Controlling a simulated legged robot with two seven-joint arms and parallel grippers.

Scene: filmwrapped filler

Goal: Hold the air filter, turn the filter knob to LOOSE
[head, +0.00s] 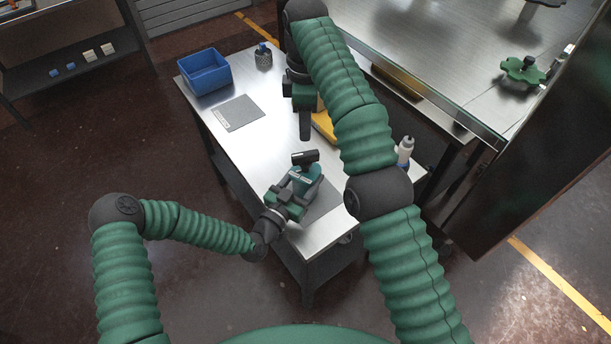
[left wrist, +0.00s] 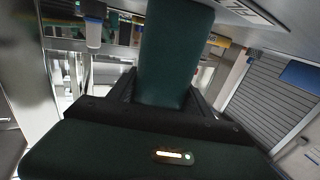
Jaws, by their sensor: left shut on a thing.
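The air filter (head: 314,178) is a teal body near the front of the steel table, with a black knob-like part (head: 305,157) on its far side. My left gripper (head: 293,193) is shut on the filter from the near left side. In the left wrist view the dark green filter body (left wrist: 175,55) stands up between the jaws and fills the middle. My right gripper (head: 305,127) points down above the table, beyond the filter and apart from it. Its fingers look like one dark bar, so its opening cannot be judged. The knob's marking is too small to read.
The steel table (head: 262,160) carries a blue bin (head: 204,72), a grey sheet (head: 238,113), a small dark holder (head: 263,56) and a yellow item (head: 324,128) partly behind my right arm. A white bottle (head: 405,150) stands at the right edge. A larger bench (head: 440,60) is at the upper right.

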